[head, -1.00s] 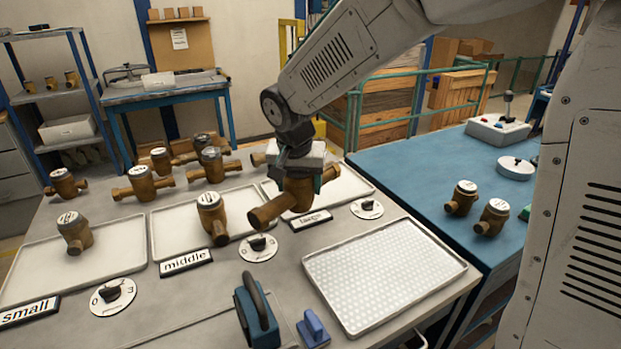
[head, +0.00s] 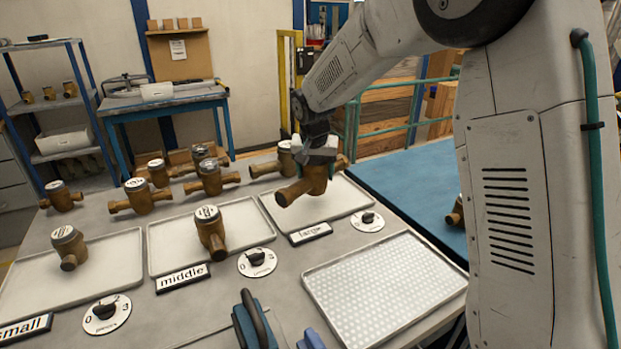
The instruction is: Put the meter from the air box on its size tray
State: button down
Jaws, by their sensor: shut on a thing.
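My gripper (head: 318,158) is shut on a brass meter (head: 308,184) with pipe stubs to the sides. The held meter is over the large tray (head: 343,204); I cannot tell whether it touches the tray. The gripper hides its top. The large tray has a label (head: 310,234) at its front edge. The middle tray (head: 170,240) holds one upright brass meter (head: 210,232) with a white-faced top. The small tray (head: 112,262) holds a smaller meter (head: 68,246). No box labelled air is readable in view.
Several brass meters (head: 140,195) stand behind the trays. A white dotted tray (head: 385,285) lies empty at front right. Round dials (head: 257,262) sit by the trays. A blue-handled device (head: 255,322) stands at the front. A blue table (head: 415,185) is at right, partly hidden by my arm.

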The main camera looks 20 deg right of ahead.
aim_at(317, 180)
jog(key=shift+w+d, duration=0.45)
jog(key=shift+w, duration=0.25)
jog(key=shift+s+a+f, duration=0.1)
jog(key=shift+f, duration=1.6)
jog(key=shift+f, duration=0.15)
jog(key=shift+c, duration=1.5)
grip_release()
jog(key=shift+s+f, duration=0.1)
